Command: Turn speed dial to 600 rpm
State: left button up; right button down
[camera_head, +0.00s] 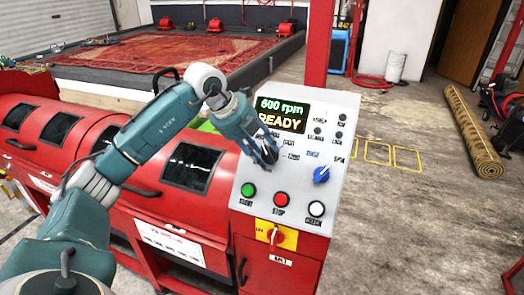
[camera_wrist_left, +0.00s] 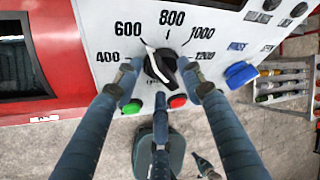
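The speed dial (camera_wrist_left: 162,66) is a black knob on the grey control panel (camera_head: 338,114), ringed by marks from 400 to 1200. In the left wrist view its white pointer line leans up and left, toward the 600 mark (camera_wrist_left: 128,30). The display (camera_head: 281,114) reads "600 rpm" in green and "READY" in orange. My left gripper (camera_wrist_left: 160,72) has its fingers spread around the dial, with small gaps seeming to show beside the knob; contact is hard to tell. In the head view the left gripper (camera_head: 265,154) hides most of the dial. My right gripper is not in view.
Below the dial are a green button (camera_head: 248,190), a red button (camera_head: 281,199) and a white button (camera_head: 316,209). A blue knob (camera_head: 321,175) sits to the right, and a red switch on a yellow plate (camera_head: 275,236) lower down. A rolled rug (camera_head: 472,130) lies at right.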

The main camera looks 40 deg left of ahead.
pick_arm(q)
jog(key=v, duration=1.2)
